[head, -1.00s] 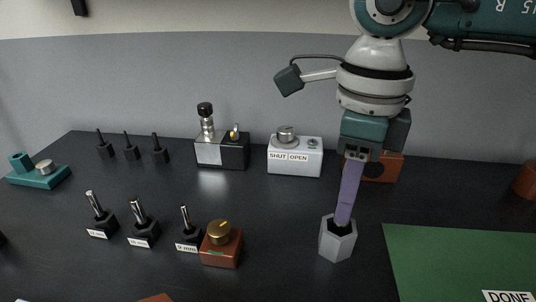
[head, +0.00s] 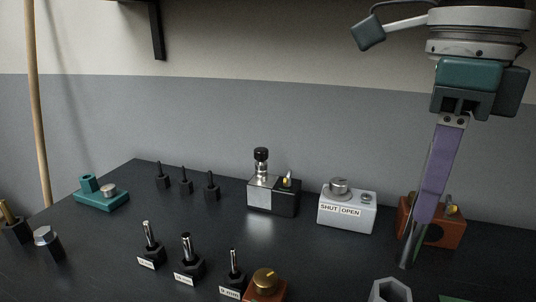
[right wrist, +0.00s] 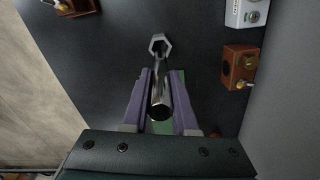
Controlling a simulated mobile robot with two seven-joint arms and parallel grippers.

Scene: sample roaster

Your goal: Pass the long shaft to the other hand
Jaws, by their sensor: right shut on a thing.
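The long shaft (head: 406,250) is a dark, shiny metal rod, and it hangs nearly upright, slightly tilted, in my right gripper (head: 430,220). The gripper's purple fingers are shut on it, and its lower end shows below the fingertips. In the right wrist view the shaft (right wrist: 160,92) lies between both fingers and points toward the hexagonal holder (right wrist: 160,44). In the head view the grey hexagonal holder (head: 390,290) is cut off by the bottom edge, and the shaft's lower end shows above its rim. My left gripper is not in view.
An orange-brown block (head: 446,232) stands behind the shaft, beside a white SHUT/OPEN box (head: 346,212). A black-and-silver device (head: 272,196), a teal fixture (head: 102,198) and several small posts stand further left. The table between them is bare.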

